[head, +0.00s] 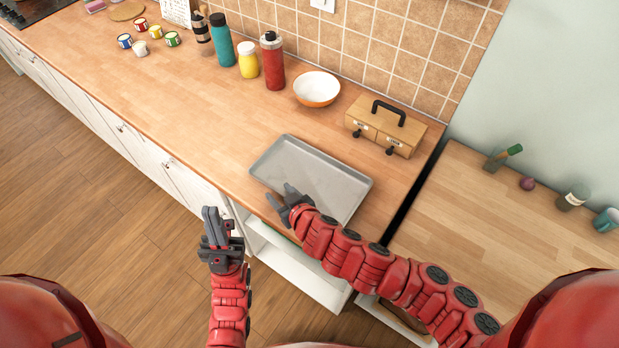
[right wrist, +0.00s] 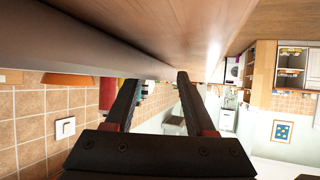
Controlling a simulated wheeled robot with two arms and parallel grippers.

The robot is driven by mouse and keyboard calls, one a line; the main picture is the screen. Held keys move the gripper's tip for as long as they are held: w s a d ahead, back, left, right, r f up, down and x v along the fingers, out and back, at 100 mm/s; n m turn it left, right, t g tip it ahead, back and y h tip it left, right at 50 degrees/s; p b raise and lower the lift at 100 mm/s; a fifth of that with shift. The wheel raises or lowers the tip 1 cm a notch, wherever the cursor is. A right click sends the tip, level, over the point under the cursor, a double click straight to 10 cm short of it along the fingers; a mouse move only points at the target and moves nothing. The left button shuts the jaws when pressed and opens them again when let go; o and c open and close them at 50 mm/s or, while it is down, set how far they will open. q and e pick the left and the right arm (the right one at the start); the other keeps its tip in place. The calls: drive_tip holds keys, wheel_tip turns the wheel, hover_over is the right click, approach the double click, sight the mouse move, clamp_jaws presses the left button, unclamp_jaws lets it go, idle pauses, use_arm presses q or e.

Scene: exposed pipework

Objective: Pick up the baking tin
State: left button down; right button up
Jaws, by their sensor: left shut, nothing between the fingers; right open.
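The baking tin (head: 318,170) is a grey, shallow rectangular tray lying flat on the wooden counter near its front edge. My right gripper (head: 280,195) is open at the tin's near-left edge, with its fingers low over the rim. In the right wrist view a grey band, apparently the tin (right wrist: 70,50), runs close past the fingertips of the right gripper (right wrist: 155,88). I cannot tell whether the rim lies between the fingers. My left gripper (head: 211,213) is shut and empty, in front of the counter and left of the tin.
Behind the tin stand a white-and-orange bowl (head: 316,89), a wooden drawer box (head: 384,126) with a black handle, a red bottle (head: 273,62), a yellow jar (head: 248,62) and a teal bottle (head: 222,42). The counter (head: 200,110) left of the tin is clear.

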drive_tip(key=shift+w+a+f, duration=0.35)
drive_tip(key=shift+w, duration=0.1)
clamp_jaws()
idle(1.2)
